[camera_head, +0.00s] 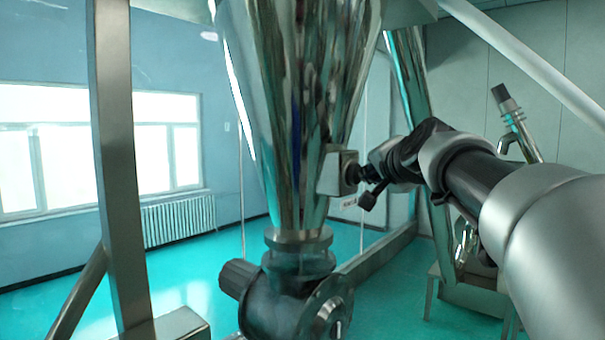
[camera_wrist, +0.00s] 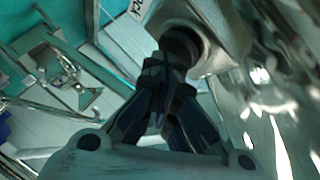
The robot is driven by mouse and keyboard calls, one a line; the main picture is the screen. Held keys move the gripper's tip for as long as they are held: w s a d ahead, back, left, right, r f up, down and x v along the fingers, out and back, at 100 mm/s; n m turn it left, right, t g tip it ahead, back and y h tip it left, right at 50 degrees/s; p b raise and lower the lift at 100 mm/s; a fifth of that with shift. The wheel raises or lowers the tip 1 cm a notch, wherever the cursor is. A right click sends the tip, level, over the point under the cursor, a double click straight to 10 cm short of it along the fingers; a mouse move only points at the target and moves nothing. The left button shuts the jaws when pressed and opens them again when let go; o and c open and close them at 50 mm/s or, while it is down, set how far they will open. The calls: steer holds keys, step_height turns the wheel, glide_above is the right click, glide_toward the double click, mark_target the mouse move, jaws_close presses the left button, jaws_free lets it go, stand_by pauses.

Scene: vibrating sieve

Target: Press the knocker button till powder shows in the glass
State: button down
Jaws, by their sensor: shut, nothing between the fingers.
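The knocker is a small grey metal box (camera_head: 337,168) on the right side of the shiny steel cone (camera_head: 290,110). In the wrist view its box (camera_wrist: 225,25) carries a dark round button (camera_wrist: 183,40). My gripper (camera_head: 366,178) is shut and empty, with its fingertips at the button's face. In the wrist view the closed fingertips (camera_wrist: 166,70) overlap the button's lower edge; I cannot tell whether they press it. The glass (camera_head: 299,263) is a short clear section under the cone's flange. It looks greenish and see-through, with no powder visible in it.
A dark valve body (camera_head: 295,306) sits below the glass. A steel frame post (camera_head: 118,170) stands at the left. A shiny slanted pipe (camera_head: 408,75) rises behind my arm. Open green floor (camera_head: 185,280) lies at the left.

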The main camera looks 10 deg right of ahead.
steer(key=shift+w+a+p, duration=0.4)
steer(key=shift+w+p, duration=0.05)
steer(key=shift+p, duration=0.05)
stand_by(0.7)
stand_by(0.3)
steer(key=shift+s+d+b, duration=0.65)
steer(key=shift+s+b, duration=0.25)
steer(key=shift+b, duration=0.2)
steer(key=shift+s+d+b, duration=0.8)
steer(key=shift+s, duration=0.2)
steer(key=shift+s+d+b, duration=0.8)
steer(key=shift+s, duration=0.2)
steer(key=shift+f, duration=0.15)
